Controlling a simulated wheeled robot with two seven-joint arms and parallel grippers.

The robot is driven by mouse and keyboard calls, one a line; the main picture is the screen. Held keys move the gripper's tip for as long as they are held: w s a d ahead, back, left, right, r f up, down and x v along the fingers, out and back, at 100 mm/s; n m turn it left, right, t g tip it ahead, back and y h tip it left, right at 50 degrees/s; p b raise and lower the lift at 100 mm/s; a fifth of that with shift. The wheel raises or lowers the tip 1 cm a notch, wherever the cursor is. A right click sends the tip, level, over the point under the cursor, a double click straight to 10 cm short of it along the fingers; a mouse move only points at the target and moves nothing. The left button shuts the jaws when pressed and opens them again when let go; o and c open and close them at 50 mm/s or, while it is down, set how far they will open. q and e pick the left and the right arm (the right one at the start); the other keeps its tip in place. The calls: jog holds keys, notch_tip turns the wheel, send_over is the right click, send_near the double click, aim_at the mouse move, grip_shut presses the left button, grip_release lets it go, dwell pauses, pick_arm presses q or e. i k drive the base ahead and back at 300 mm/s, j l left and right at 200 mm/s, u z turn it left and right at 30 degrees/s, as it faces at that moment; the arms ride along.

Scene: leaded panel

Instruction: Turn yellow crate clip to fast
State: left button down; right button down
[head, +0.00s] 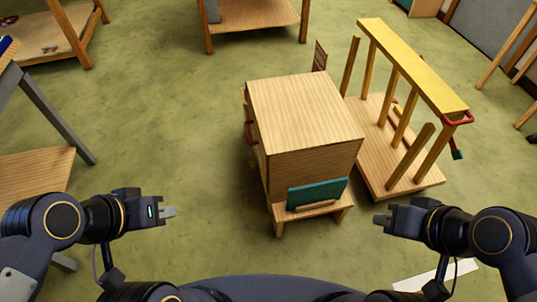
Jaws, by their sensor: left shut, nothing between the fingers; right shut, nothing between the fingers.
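A wooden frame with a yellow top board (415,65) stands at the right, with slanted posts on a flat wooden base. A red clip-like part (458,119) sits at the near end of the yellow board; its setting is too small to tell. I cannot pick out a separate yellow crate. My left gripper (170,212) is shut and empty over the floor, left of the wooden cabinet. My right gripper (381,220) is shut and empty, nearer to me than the frame and below its base in the picture. Neither gripper touches anything.
A wooden cabinet (305,105) stands in the middle, with a teal panel (317,193) on its front ledge and a red part (249,132) on its left side. Wooden tables stand at the left and back. A white sheet (436,275) lies lower right. Green floor is open left of the cabinet.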

aim_at(253, 164)
jog(key=i+j, duration=0.1)
jog(key=j, duration=0.25)
jog(key=i+j+z, duration=0.15)
jog(key=j, duration=0.5)
jog(key=i+j+z, duration=0.35)
jog(key=i+j, duration=0.35)
jog(key=j+u, duration=0.15)
jog(key=j, duration=0.5)
jog(key=i+j+u, duration=0.1)
jog(key=j, duration=0.5)
jog(key=i, duration=0.05)
